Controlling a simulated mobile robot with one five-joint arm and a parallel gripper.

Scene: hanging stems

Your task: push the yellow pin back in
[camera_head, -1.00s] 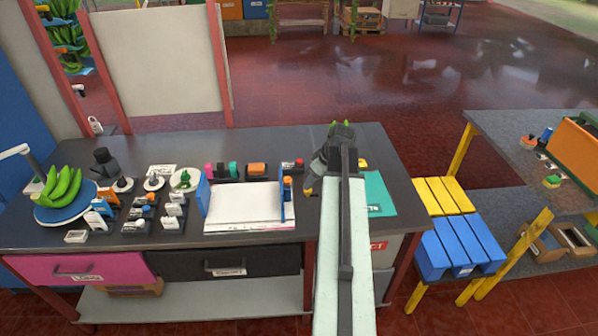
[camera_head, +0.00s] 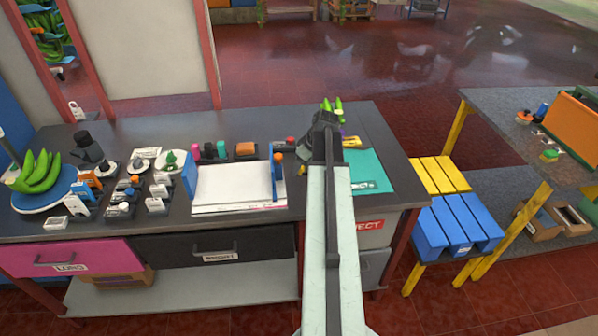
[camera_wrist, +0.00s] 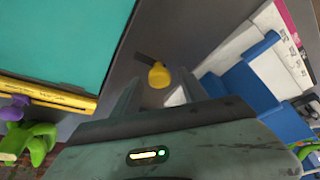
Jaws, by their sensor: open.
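The yellow pin (camera_wrist: 159,75) shows in the wrist view as a rounded yellow head with a short dark strip at its upper left. It lies in line with the gap between the fingertips of my gripper (camera_wrist: 158,92), which is open and empty. Whether a finger touches the pin is unclear. In the head view the small yellow spot of the pin (camera_head: 302,170) is just below my dark gripper (camera_head: 304,154), right of the blue paper holder. How far the pin stands out cannot be made out.
A teal mat (camera_head: 370,172) lies right of my gripper, with a yellow piece (camera_head: 351,141) at its far edge. Green pieces (camera_head: 338,104) stand behind. The blue paper holder (camera_head: 277,184) is close on the left. Bare dark table (camera_head: 350,112) shows at the back.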

